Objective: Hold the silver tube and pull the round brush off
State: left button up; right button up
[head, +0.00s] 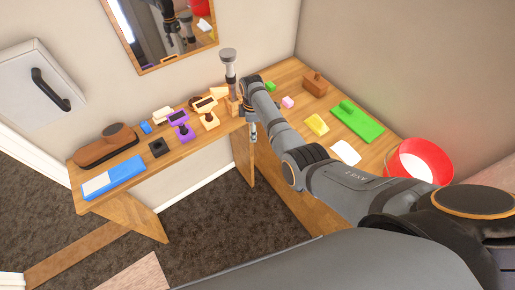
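My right arm comes in from the lower right and ends beside this piece. My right gripper (250,130) points down near the counter's inner corner, mostly hidden by the arm, so its fingers cannot be read. My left gripper is not in view.
The right counter holds a green board (357,122), a yellow block (317,125) and a red bucket (421,160). A mirror (166,30) hangs behind.

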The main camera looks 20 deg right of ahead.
jog(key=s+d+f+m+b, duration=0.1)
jog(key=s+f, duration=0.2)
jog(key=f, duration=0.6)
jog(key=shift+s+d+m, duration=0.15)
jog(key=shift+s+m, duration=0.05)
jog(key=shift+m, duration=0.2)
jog(key=s+d+f+m+b, duration=0.2)
jog(key=s+d+f+m, duration=0.15)
jog(key=s+f, duration=0.85)
jog(key=s+d+f+m+b, duration=0.2)
jog(key=s+f+m, duration=0.2)
jog(key=s+f, duration=0.7)
jog(key=s+d+f+m+b, duration=0.1)
jog(key=s+f, duration=0.3)
jog(key=s, duration=0.4)
jog(key=s+d+f+m+b, duration=0.1)
jog(key=s+d+f+m, duration=0.1)
jog(key=s, duration=0.6)
jog(key=s+d+f+m+h+b, duration=0.1)
jog(key=s+d+f+m, duration=0.1)
jog(key=s+f, duration=0.4)
jog(key=shift+s+f+m+t, duration=0.2)
jog(key=shift+s+m+t, duration=0.25)
jog(key=shift+s, duration=0.6)
jog(key=shift+a, duration=0.1)
